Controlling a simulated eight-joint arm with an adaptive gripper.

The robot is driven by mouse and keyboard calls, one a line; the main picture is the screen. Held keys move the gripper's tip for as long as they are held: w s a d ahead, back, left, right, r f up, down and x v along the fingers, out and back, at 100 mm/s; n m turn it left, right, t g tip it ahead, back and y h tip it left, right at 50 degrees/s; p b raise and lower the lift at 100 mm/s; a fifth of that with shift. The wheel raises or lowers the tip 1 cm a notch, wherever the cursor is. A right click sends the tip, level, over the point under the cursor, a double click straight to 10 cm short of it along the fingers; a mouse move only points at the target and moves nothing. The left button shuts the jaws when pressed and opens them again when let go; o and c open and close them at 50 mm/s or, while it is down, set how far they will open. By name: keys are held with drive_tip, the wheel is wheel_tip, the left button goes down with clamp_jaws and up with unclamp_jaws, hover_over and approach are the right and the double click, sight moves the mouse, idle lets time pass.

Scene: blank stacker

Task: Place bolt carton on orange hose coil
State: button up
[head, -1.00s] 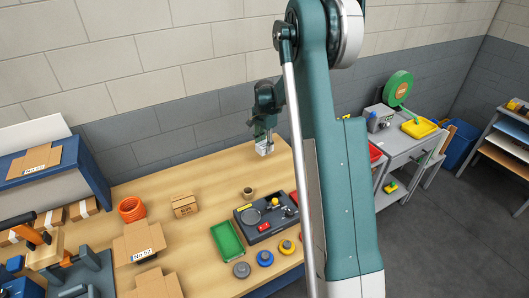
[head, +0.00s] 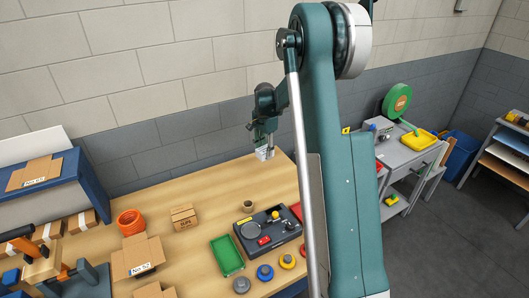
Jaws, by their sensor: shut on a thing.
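The orange hose coil (head: 130,222) lies on the wooden workbench, left of the middle. A small brown carton (head: 183,217) with dark print stands just right of it; the print is too small to read. My gripper (head: 264,151) is above the bench's far right part, well to the right of the coil and apart from it. It is shut on a small pale box (head: 265,154), partly hidden by the fingers. I cannot tell from its markings whether this is the bolt carton.
A green tray (head: 227,256), a dark tray (head: 268,232) with small items, a brown tape roll (head: 248,206) and several coloured round pieces stand at the right. Open cartons (head: 138,257) lie in front of the coil.

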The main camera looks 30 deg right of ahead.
idle(0.3)
drive_tip(key=w+a+r+n+p, duration=0.1)
drive_tip(key=w+a+n, duration=0.1)
drive_tip(key=a, duration=0.6)
drive_tip(key=w+a+r+n, duration=0.1)
drive_tip(key=a+n, duration=0.1)
drive_tip(key=a, duration=0.5)
wheel_tip(320, 180, up, 7)
drive_tip(key=n+p, duration=0.3)
drive_tip(key=n, duration=0.9)
hover_over(127, 216)
drive_tip(key=shift+d+r, duration=0.1)
drive_tip(key=shift+r, duration=0.05)
drive_tip(key=shift+f, duration=3.15)
